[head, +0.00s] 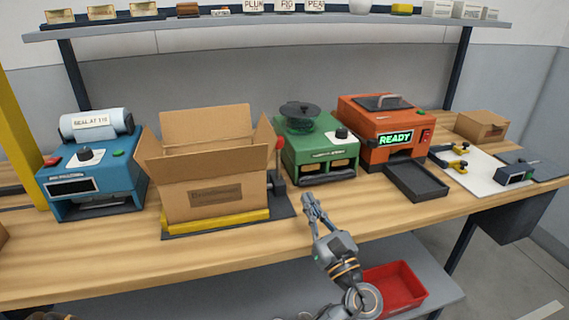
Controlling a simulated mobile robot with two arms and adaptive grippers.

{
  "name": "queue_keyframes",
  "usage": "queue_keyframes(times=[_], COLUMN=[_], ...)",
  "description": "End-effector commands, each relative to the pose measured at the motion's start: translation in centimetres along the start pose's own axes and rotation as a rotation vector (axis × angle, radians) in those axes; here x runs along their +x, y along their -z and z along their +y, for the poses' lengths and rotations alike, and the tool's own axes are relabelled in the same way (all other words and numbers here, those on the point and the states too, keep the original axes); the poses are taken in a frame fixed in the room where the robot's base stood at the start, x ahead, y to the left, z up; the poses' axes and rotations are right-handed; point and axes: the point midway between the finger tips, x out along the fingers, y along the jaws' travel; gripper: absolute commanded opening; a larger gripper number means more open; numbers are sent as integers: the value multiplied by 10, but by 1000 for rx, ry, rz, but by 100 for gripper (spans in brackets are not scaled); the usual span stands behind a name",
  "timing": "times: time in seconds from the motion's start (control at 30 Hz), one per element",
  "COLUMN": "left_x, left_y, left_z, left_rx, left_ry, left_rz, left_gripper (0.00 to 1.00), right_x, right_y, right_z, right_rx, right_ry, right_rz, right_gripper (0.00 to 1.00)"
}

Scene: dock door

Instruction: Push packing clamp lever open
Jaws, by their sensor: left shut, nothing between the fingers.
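The packing clamp holds an open cardboard box (203,197) on a dark base with a yellow bar (215,222) along its front. Its lever (278,165), a dark post with a red knob, stands about upright at the box's right side. The knob is partly against the box's right flap. My left gripper (309,199) is shut and empty. It is in front of and to the right of the lever's foot, apart from the lever in the picture. My right gripper is not in view.
A blue sealing machine (92,180) stands left of the box. A green machine (320,160) and an orange machine (385,125) reading READY stand to the right, with a dark tray (416,182). A red bin (395,287) is below. Bench front right of the clamp is clear.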

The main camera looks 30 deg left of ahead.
Motion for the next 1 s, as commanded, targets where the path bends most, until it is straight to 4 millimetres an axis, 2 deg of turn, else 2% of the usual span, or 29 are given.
queue_keyframes(times=[0.27, 0.43, 0.57, 0.8, 1.0], left_x=[1, 13, 36, 88, 122], left_y=[-1, -2, -2, -2, -1], left_z=[0, 0, 0, 0, 0], left_rx=[0, 0, 1, 0, 0], left_ry=[1, 0, -1, -1, 1], left_rz=[0, -2, -3, -2, -1], left_gripper=[0, 0, 0, 0, 0], right_x=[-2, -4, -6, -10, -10], right_y=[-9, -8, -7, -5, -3], right_z=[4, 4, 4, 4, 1], right_rx=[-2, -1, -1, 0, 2], right_ry=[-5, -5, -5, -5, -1], right_rz=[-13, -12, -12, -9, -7], right_gripper=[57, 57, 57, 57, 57])
